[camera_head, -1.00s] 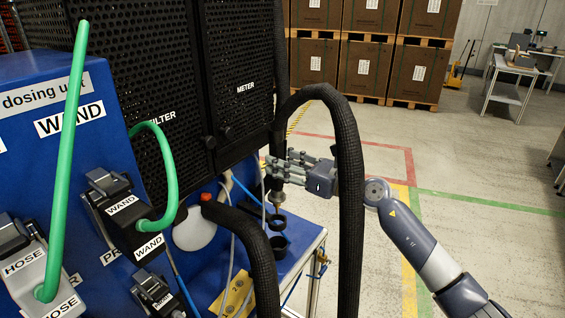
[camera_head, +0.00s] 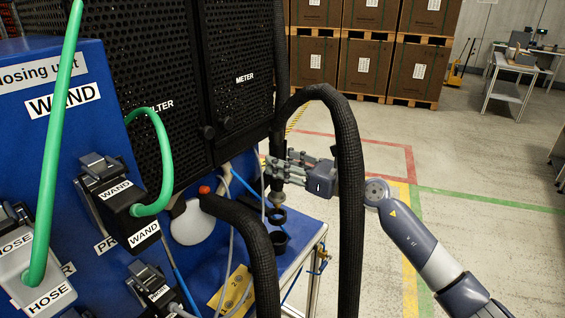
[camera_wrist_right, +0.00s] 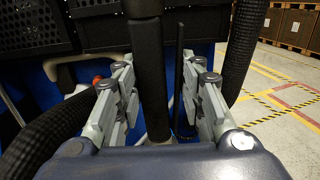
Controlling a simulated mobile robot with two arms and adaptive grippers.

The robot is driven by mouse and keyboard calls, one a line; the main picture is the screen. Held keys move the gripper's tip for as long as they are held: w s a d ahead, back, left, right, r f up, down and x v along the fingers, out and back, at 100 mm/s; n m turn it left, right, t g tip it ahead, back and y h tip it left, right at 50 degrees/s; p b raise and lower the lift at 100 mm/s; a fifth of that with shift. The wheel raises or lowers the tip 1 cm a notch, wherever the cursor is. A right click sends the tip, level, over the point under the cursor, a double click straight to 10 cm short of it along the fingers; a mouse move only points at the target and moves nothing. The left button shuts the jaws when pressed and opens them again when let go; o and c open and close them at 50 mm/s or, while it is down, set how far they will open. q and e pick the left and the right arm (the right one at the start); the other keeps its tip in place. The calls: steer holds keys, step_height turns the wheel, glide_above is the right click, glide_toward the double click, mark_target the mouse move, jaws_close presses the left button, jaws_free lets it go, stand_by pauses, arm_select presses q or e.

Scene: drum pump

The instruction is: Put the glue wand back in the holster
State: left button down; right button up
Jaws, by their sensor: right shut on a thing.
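My right gripper (camera_head: 284,172) is shut on the glue wand, a dark wand with a metallic lower end (camera_head: 277,199). The wand hangs roughly upright at the blue unit's right side. In the right wrist view the dark wand (camera_wrist_right: 147,65) stands between the fingers of the right gripper (camera_wrist_right: 161,98). The holster looks to be the black ring (camera_head: 277,215) with a black cup (camera_head: 280,241) below it, over the blue table. The wand's lower end is just above or at the ring; I cannot tell if it has entered. My left gripper is not in view.
A thick black hose (camera_head: 348,180) loops in front of my right wrist, and another (camera_head: 255,245) curves down at the left. The blue dosing unit (camera_head: 75,130) with green hoses fills the left. The floor to the right is open.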

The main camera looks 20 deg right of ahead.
steer(key=shift+f+b, duration=2.15)
steer(key=shift+f, duration=0.3)
steer(key=o, duration=0.8)
steer(key=shift+o, duration=0.2)
steer(key=shift+f, duration=0.2)
steer(key=shift+c, duration=0.3)
steer(key=shift+s+r, duration=0.1)
